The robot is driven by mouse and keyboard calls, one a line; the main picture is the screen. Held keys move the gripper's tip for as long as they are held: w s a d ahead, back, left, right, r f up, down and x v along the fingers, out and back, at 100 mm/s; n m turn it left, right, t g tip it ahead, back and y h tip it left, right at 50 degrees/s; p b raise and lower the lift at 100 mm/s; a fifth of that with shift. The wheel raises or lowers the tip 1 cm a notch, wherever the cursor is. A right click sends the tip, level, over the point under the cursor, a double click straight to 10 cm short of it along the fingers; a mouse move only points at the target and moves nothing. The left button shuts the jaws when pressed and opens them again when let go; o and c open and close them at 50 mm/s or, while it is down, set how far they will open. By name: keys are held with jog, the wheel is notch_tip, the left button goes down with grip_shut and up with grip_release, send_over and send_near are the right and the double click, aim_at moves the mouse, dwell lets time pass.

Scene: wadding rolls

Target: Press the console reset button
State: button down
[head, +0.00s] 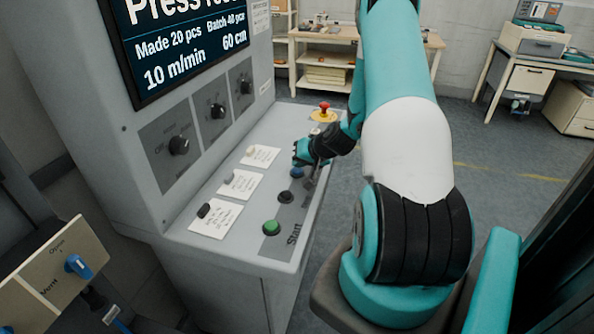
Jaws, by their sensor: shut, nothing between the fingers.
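The grey console (240,190) stands at the left with a sloping control panel. A blue button (296,173) on the panel is partly hidden by my gripper; its label is not readable, so I cannot confirm it is the reset button. My gripper (299,158) is shut and empty, just above and behind the blue button. I cannot tell whether it touches it. The console screen (185,40) shows "Press" and a cut-off word.
A black button (285,197) and a green button (271,227) marked "Start" are nearer. A red mushroom button (324,108) on a yellow base is at the far end. Black knobs and paper labels line the console. Workbenches stand behind.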

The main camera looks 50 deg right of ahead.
jog(key=shift+f+b, duration=0.3)
jog(key=shift+f, duration=0.05)
jog(key=shift+r, duration=0.15)
dwell(0.4)
jog(key=shift+r+p, duration=0.5)
jog(key=shift+r, duration=0.2)
jog(key=shift+r, duration=0.1)
jog(key=shift+r+p, duration=1.65)
jog(key=shift+r, duration=0.75)
